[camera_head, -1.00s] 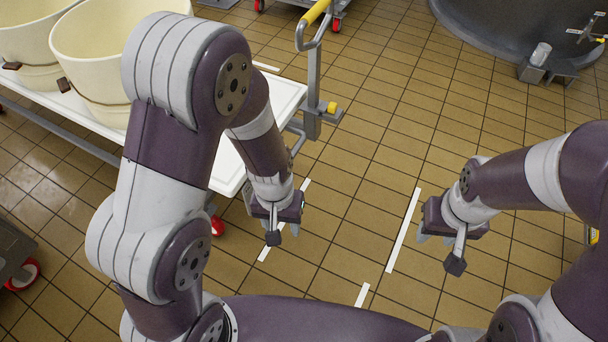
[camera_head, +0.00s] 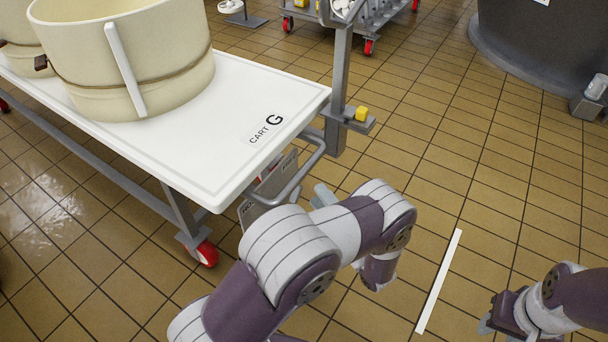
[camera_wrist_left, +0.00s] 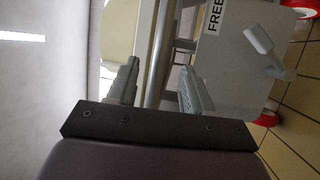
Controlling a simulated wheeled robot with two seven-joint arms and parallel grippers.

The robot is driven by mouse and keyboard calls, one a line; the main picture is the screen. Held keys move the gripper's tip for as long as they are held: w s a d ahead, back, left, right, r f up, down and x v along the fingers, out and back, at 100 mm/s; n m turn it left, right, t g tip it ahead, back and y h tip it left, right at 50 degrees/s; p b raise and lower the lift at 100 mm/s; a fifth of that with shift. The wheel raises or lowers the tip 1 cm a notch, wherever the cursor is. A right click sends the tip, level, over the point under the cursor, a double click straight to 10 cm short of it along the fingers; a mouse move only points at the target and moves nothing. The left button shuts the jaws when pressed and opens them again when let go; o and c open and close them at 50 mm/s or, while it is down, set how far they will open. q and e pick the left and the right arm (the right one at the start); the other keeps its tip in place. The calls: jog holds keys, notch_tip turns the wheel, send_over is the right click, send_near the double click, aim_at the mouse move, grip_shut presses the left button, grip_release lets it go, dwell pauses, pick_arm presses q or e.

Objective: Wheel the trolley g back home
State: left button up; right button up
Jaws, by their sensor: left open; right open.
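Trolley G (camera_head: 225,165) has a white top marked "CART G" and stands at the left in the head view. A grey bar handle (camera_head: 303,178) sticks out from its near end. My left gripper (camera_wrist_left: 160,88) is open in the left wrist view, with a grey bar (camera_wrist_left: 160,50) running between its fingers, apart from them as far as I can tell. My right gripper (camera_head: 490,322) is open and empty over the floor at the lower right, partly cut off.
Cream tubs (camera_head: 150,60) stand on the trolley. A grey post with a yellow button (camera_head: 361,114) rises at its end. A plate marked "FREE" (camera_wrist_left: 230,50) carries a lever (camera_wrist_left: 265,40). A white floor line (camera_head: 440,280) lies right. Another trolley (camera_head: 370,15) and a dark vat (camera_head: 540,50) stand behind.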

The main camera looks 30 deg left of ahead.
aim_at(300, 173)
pick_arm(q)
jog(key=b+x, duration=0.2)
jog(key=x, duration=0.6)
jog(key=shift+w+a+f, duration=0.1)
jog(key=shift+a+f, duration=0.05)
jog(key=shift+a, duration=0.05)
jog(key=shift+w+a, duration=0.15)
jog(key=shift+a, duration=0.15)
grip_shut()
